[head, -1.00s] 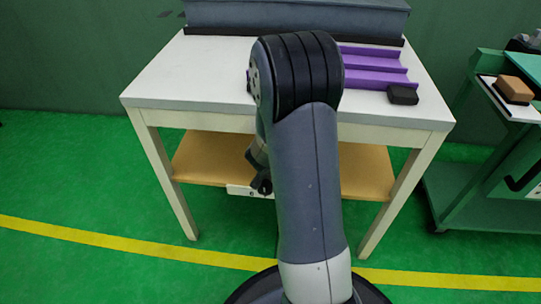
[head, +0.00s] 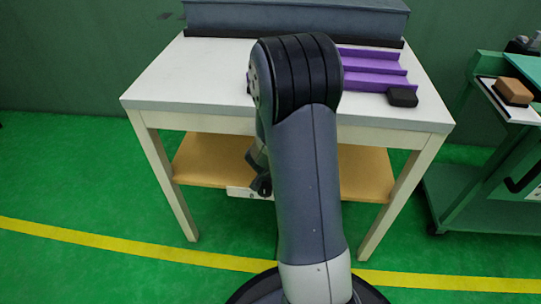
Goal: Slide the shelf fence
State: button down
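The white table (head: 190,75) has a tan lower shelf (head: 205,158). A short white strip (head: 238,191), which looks like the shelf fence, sits at the front edge of this shelf. My gripper (head: 262,186) is dark and small in view, low at the shelf's front edge and overlapping the strip in the picture. I cannot tell whether it touches the strip or whether its fingers are open. My arm hides the middle of the shelf and any part of the strip behind it.
A purple stepped tray (head: 375,68) and a black block (head: 402,96) are on the tabletop, with a long grey piece (head: 300,16) at the back. A green cart (head: 470,190) with a brown block (head: 514,91) stands right. The left tabletop is clear.

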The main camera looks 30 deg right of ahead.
jog(key=shift+w+a+p, duration=0.2)
jog(key=shift+a+p, duration=0.1)
jog(key=shift+p, duration=0.3)
jog(key=c, duration=1.5)
grip_release()
jog(key=shift+s+r, duration=0.1)
jog(key=p+v, duration=0.5)
jog(key=v, duration=0.5)
jog(key=shift+s+a+r+p, duration=0.15)
jog(key=shift+s+a+p, duration=0.05)
jog(key=shift+p, duration=0.1)
